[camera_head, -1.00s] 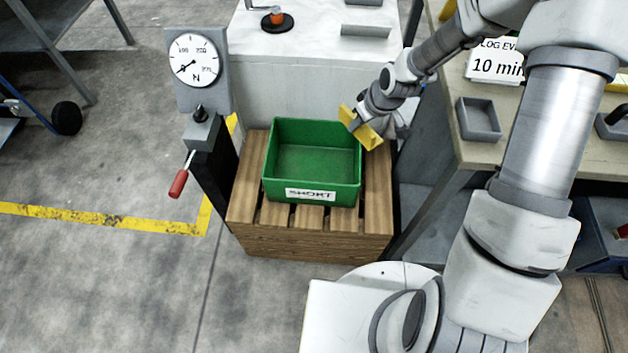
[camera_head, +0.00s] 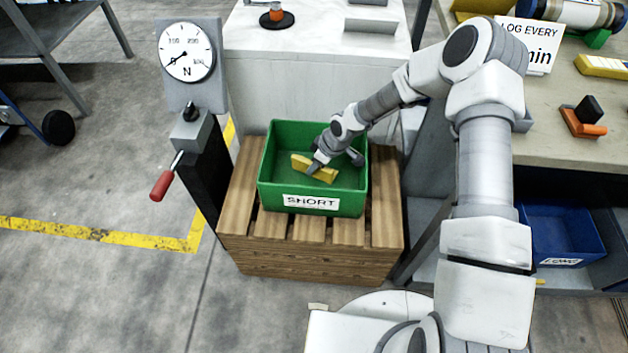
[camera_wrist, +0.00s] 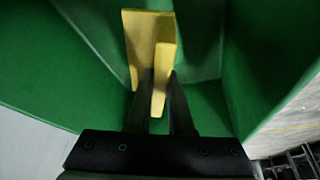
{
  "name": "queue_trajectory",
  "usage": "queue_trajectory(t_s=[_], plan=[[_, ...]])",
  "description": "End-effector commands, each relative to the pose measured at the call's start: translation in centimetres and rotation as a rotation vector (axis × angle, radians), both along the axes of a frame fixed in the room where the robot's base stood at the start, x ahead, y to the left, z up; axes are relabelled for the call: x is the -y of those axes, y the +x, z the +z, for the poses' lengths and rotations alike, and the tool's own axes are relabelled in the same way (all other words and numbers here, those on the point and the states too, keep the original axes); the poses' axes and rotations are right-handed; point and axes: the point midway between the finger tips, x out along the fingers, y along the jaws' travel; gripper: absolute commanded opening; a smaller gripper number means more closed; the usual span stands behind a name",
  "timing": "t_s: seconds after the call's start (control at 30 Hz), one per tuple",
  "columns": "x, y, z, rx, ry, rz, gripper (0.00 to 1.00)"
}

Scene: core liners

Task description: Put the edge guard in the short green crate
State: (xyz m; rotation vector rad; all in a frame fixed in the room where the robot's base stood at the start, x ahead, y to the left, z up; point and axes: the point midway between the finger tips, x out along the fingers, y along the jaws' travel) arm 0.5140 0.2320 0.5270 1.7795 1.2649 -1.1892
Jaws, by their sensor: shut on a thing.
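The yellow edge guard (camera_head: 325,174) is an angled piece, held by my gripper (camera_head: 316,168) inside the short green crate (camera_head: 276,189). The crate has a white label reading SHORT on its front. In the wrist view, my gripper (camera_wrist: 158,110) is shut on the lower part of the edge guard (camera_wrist: 147,40), with green crate walls (camera_wrist: 270,50) around it. Whether the guard touches the crate floor cannot be told. My wrist hides part of the crate's right inside.
The crate stands on a wooden slatted pallet (camera_head: 290,258). A gauge post with a red-handled lever (camera_head: 162,185) stands close at left. A white-topped block (camera_head: 290,45) is behind. A workbench (camera_head: 560,140) with several items and a blue bin (camera_head: 560,235) lie right.

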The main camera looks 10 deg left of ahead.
Motion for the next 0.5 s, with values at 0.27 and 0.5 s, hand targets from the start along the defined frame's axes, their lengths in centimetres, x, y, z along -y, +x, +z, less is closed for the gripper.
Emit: queue_trajectory(t_s=[0.27, 0.5], plan=[[0.0, 0.0, -3.7, -0.001, -0.001, -0.001, 0.0], [0.0, 0.1, -5.5, 0.002, -0.001, -0.001, 0.0]])
